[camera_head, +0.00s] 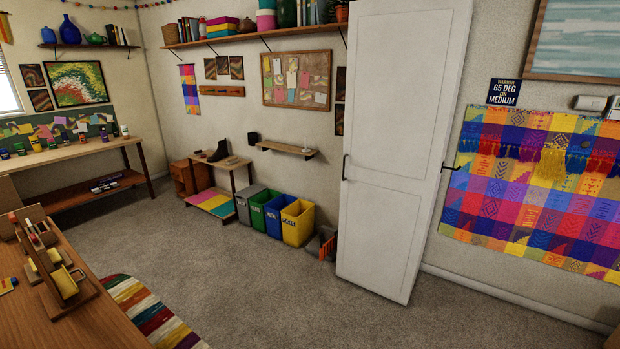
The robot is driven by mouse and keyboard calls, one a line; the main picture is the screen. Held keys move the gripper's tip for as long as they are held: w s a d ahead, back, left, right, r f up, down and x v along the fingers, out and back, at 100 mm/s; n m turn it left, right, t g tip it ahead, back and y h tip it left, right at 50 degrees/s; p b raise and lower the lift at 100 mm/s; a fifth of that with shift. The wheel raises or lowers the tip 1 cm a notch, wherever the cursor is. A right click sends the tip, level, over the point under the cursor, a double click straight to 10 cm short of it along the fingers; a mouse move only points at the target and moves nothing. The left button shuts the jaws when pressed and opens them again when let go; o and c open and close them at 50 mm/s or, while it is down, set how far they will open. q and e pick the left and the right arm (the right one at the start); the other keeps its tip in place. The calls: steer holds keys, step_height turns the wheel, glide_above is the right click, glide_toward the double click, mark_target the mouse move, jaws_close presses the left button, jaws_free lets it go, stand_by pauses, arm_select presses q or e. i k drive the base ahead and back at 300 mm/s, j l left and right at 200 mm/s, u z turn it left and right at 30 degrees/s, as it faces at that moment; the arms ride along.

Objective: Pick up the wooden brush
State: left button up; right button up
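I cannot pick out a wooden brush with certainty. A dark boot (219,151) stands on a small wooden table (243,175) by the far wall. A small brownish item (234,161) lies beside the boot, too small to tell what it is. Neither of my grippers is in view.
Several coloured bins, one of them yellow (297,222), stand right of the small table. A white door (400,150) stands to the right. A wooden desk (95,325) with a wooden rack is at lower left, beside a striped rug (150,318). The carpet (235,275) between is clear.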

mark_target(230, 161)
steer(key=i+l+z, duration=0.3)
steer(key=i+z, duration=0.25)
steer(key=i, duration=0.15)
steer(key=i+u, duration=0.15)
steer(key=i, duration=0.2)
steer(key=i+l+u, duration=0.1)
steer(key=i, duration=0.2)
steer(key=i+u, duration=0.65)
steer(key=u, duration=0.25)
steer(key=i+u, duration=1.3)
steer(key=i, duration=0.25)
steer(key=i+j, duration=0.1)
steer(key=i, duration=0.65)
steer(key=i+z, duration=0.25)
steer(key=i, duration=0.55)
steer(key=i+j+z, duration=0.1)
steer(key=i+z, duration=0.2)
steer(key=i, duration=0.5)
